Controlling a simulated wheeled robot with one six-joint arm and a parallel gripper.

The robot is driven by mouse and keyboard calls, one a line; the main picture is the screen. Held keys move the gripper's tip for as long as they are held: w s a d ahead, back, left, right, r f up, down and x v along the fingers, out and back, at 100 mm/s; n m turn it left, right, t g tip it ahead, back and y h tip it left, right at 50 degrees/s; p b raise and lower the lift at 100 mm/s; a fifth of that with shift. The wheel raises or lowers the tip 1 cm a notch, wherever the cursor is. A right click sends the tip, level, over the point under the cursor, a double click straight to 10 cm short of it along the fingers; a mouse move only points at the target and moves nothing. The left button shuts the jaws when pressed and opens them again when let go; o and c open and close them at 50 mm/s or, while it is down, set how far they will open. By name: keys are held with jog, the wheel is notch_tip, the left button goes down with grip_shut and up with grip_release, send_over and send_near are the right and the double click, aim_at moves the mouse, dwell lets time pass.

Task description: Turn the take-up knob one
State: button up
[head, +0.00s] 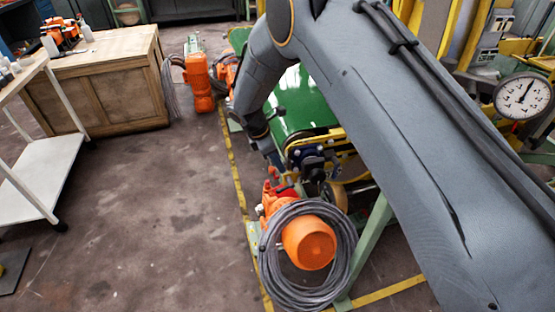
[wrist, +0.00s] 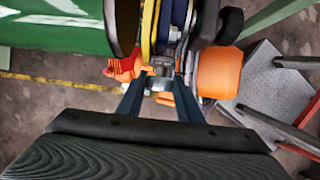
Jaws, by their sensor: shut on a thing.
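My gripper (wrist: 160,84) is in the lower middle of the wrist view, its two dark blue fingers reaching up on either side of a small grey piece, apparently the take-up knob (wrist: 159,83). The fingers are shut on it. A red-orange part (wrist: 124,68) sits just left of the fingertips, close to the left one. In the head view my gripper (head: 277,162) points down at the conveyor's near end; the knob cannot be made out there, hidden by the fingers and nearby parts. The knob's turn angle cannot be read.
A green conveyor belt (head: 301,100) lies behind the arm. An orange motor (head: 309,243) ringed by a coil of grey cable (head: 270,262) stands close in front of the gripper. A dial gauge (head: 523,95) is at right. Bare floor (head: 150,220) lies left.

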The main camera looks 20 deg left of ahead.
jog(key=shift+s+d+f+m+t+y+b, duration=0.15)
jog(key=shift+t+y+b, duration=0.2)
jog(key=shift+t+b, duration=0.3)
jog(key=shift+a+r+m+t+y+b, duration=0.15)
jog(key=shift+t+y+b, duration=0.2)
jog(key=shift+t+b, duration=0.3)
jog(key=b, duration=0.3)
jog(key=shift+d+f+t, duration=0.1)
jog(key=shift+f+t, duration=0.1)
jog(key=shift+t, duration=0.1)
jog(key=t+y+b, duration=0.1)
jog(key=b, duration=0.3)
jog(key=shift+s+d+f, duration=0.1)
jog(key=shift+s, duration=0.05)
jog(key=t+b, duration=0.1)
jog(key=b, duration=0.6)
jog(key=m+t+y+b, duration=0.1)
jog(key=b, duration=0.7)
jog(key=t+y+b, duration=0.1)
jog(key=t+b, duration=0.1)
jog(key=b, duration=0.6)
jog(key=shift+s+d+f+m, duration=0.2)
jog(key=shift+s+f+m, duration=0.1)
jog(key=shift+f, duration=0.1)
